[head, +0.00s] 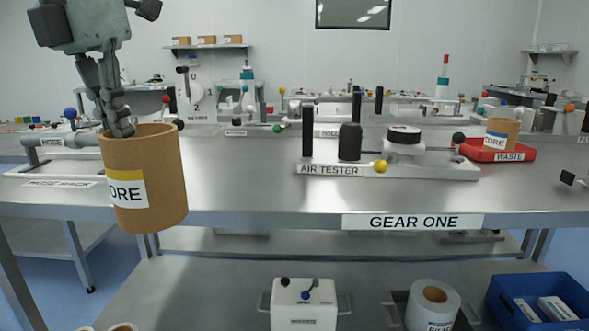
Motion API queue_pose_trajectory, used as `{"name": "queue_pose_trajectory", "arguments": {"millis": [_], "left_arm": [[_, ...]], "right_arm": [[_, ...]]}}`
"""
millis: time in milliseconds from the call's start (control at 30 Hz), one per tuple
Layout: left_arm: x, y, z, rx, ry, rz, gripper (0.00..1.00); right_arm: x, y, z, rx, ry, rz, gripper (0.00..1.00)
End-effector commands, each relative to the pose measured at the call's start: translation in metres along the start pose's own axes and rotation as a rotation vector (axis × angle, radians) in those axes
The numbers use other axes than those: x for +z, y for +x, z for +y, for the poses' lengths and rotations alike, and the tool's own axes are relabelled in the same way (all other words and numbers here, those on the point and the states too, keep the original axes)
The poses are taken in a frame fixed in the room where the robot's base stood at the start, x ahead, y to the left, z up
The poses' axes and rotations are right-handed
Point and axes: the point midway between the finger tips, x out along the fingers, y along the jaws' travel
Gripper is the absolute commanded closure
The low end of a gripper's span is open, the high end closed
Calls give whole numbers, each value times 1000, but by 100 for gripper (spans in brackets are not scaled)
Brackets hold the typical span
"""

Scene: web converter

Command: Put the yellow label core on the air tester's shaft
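The brown cardboard core (160,185), with a yellow and white label reading "ORE", hangs upright at the left, in front of the table's front edge. My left gripper (122,130) comes down from above and is shut on its upper rim; part of the fingertips is hidden by the core. The air tester (430,171) stands on the table right of centre, well apart from the core. It carries a stout upright black cylinder (350,142), seemingly the shaft, between two thin black posts, and nothing is around it. My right gripper is not in view.
A red waste tray (520,155) holds another labelled core (503,131). A yellow ball knob (380,167) sits at the air tester's front, and a black disc (404,134) on its right part. The steel tabletop (250,180) between core and tester is clear.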

Motion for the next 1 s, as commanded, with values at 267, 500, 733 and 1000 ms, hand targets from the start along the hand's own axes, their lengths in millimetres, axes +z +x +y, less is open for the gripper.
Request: {"name": "queue_pose_trajectory", "arguments": {"millis": [267,500,733,1000], "left_arm": [[12,71,4,-85,524,4,100],[14,147,2,-176,1120,4,100],[6,222,-4,-267,1711,2,100],[-16,299,-17,-363,2367,0,100]], "right_arm": [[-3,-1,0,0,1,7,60],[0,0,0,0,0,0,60],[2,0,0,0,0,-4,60],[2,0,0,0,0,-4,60]]}}
